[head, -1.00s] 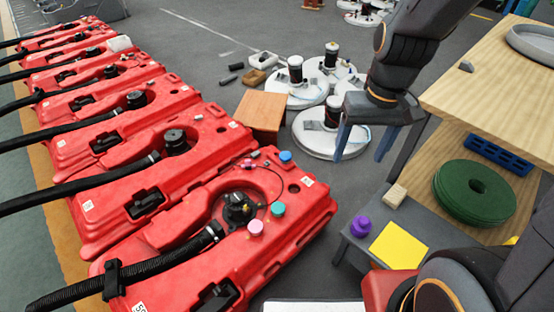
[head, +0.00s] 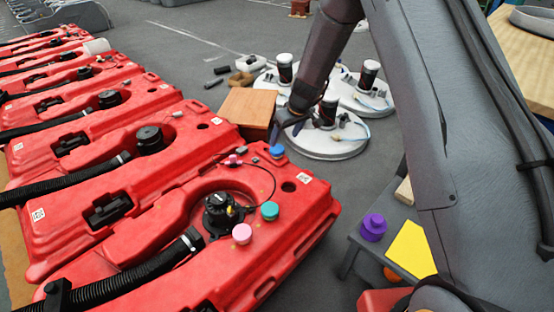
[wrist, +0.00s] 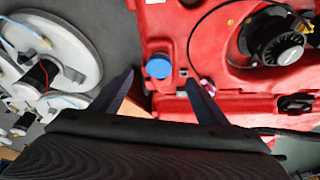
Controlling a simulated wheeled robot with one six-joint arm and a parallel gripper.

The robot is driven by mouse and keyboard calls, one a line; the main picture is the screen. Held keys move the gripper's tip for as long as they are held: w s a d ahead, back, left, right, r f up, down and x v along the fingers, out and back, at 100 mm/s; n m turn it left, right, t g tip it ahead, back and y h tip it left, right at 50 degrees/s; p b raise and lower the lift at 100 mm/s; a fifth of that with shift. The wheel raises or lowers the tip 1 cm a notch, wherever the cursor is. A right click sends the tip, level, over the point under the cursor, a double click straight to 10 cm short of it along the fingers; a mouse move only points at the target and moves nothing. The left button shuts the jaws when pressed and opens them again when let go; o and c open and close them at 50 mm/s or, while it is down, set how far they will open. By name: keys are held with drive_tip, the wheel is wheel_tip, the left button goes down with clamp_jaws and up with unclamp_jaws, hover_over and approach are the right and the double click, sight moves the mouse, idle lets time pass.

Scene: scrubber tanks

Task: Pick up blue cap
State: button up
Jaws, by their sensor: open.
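The blue cap (head: 277,151) sits on the top of the nearest red tank (head: 300,215), near its far corner. In the wrist view the blue cap (wrist: 158,66) shows a round top, just beyond and between the fingertips. My gripper (head: 284,129) is just above and behind the cap in the head view, apart from it. In the wrist view my gripper (wrist: 160,82) has its two fingers spread with nothing between them. The cap's underside is hidden.
A pink cap (head: 242,233) and a teal cap (head: 270,211) stand on the same tank, near the black fitting (head: 222,212). A purple cap (head: 373,226) is on a grey stand at right. A wooden box (head: 249,108) and round white scrubber parts (head: 325,145) lie behind.

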sight(278, 149)
drive_tip(key=x, duration=0.3)
drive_tip(key=b+x, duration=0.1)
drive_tip(key=x, duration=0.2)
drive_tip(key=b+x, duration=0.1)
drive_tip(key=x, duration=0.3)
drive_tip(key=shift+w+r, duration=0.15)
drive_tip(key=shift+w, duration=0.1)
drive_tip(key=c, duration=1.1)
